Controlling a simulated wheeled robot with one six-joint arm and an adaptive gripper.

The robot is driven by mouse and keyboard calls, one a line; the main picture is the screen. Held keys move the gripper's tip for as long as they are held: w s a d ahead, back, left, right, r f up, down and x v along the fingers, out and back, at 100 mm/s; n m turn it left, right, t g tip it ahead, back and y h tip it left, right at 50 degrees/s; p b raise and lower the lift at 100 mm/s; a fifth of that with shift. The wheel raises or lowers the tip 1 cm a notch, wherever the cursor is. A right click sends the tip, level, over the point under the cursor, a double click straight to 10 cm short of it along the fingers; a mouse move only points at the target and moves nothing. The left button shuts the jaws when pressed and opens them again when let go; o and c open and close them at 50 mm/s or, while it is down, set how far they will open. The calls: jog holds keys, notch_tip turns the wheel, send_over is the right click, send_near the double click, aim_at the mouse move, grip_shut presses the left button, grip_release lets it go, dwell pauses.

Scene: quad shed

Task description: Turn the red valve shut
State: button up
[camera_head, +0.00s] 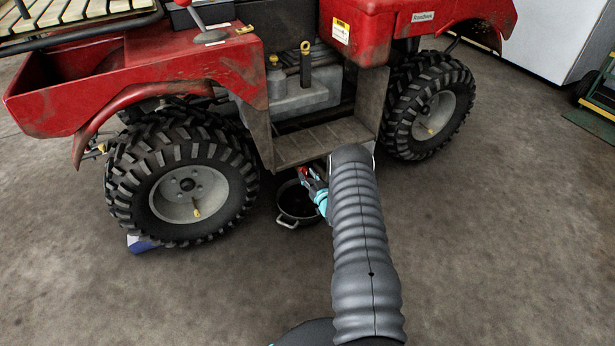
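My gripper (313,184) is small in view, just below the footwell of the red quad (230,80). My grey ribbed arm hides part of it. A small red piece (303,173) shows right at the gripper's fingers, below the footwell's edge. It may be the red valve, but it is too small to tell its shape or how far it is turned. I cannot tell whether the fingers touch it or only sit beside it. The finger opening is not clear.
A dark pan (297,204) with a handle stands on the floor under the gripper. The quad's left wheel (182,178) and right wheel (430,108) flank the footwell (320,142). A blue-and-white item (142,243) lies by the left wheel. The concrete floor in front is clear.

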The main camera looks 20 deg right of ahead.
jog(key=shift+c, duration=0.2)
grip_shut()
jog(key=shift+f+m+b, duration=0.1)
jog(key=shift+m+b, duration=0.3)
jog(key=shift+b, duration=0.2)
jog(key=shift+w+d+f+m+b, duration=0.1)
jog(key=shift+d+m+b, duration=0.1)
jog(key=shift+m+b, duration=2.05)
jog(key=shift+s+d+f+m+b, duration=0.15)
jog(key=shift+m+b, duration=0.85)
jog(key=shift+m, duration=2.4)
jog(key=shift+w+d+f+m+b, duration=0.2)
jog(key=shift+m+b, duration=1.4)
jog(key=shift+m, duration=1.25)
